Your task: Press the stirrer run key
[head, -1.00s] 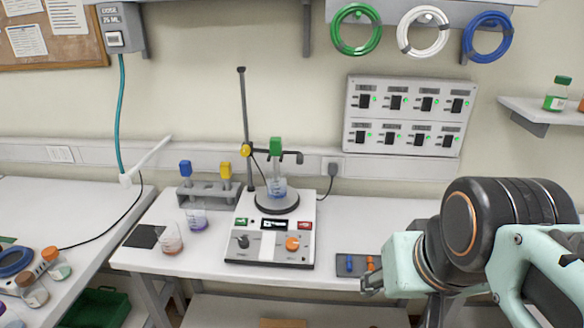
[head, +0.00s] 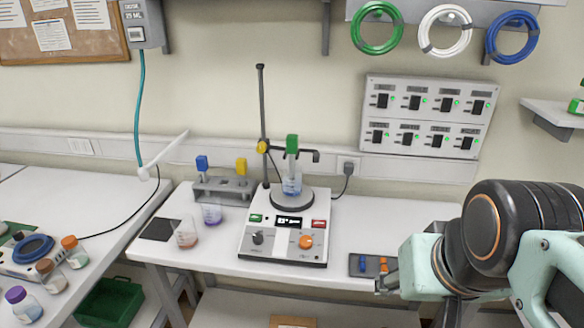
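The stirrer (head: 283,252) is a white box unit on the middle bench. Its sloped front has a green key (head: 256,218) at left, a dark display (head: 289,221) in the middle and a red key (head: 319,224) at right. A dark knob and an orange knob sit below them. My gripper (head: 384,283) is at the right, beside the small dark tray and well apart from the stirrer. Its fingers are small and partly hidden, so their opening is unclear.
A dark tray (head: 355,271) with blue and orange pieces lies right of the stirrer. A stand rod (head: 263,120) rises behind it. A grey rack (head: 222,187), two beakers and a black pad (head: 160,230) are at left. A panel of switches (head: 426,116) hangs on the wall.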

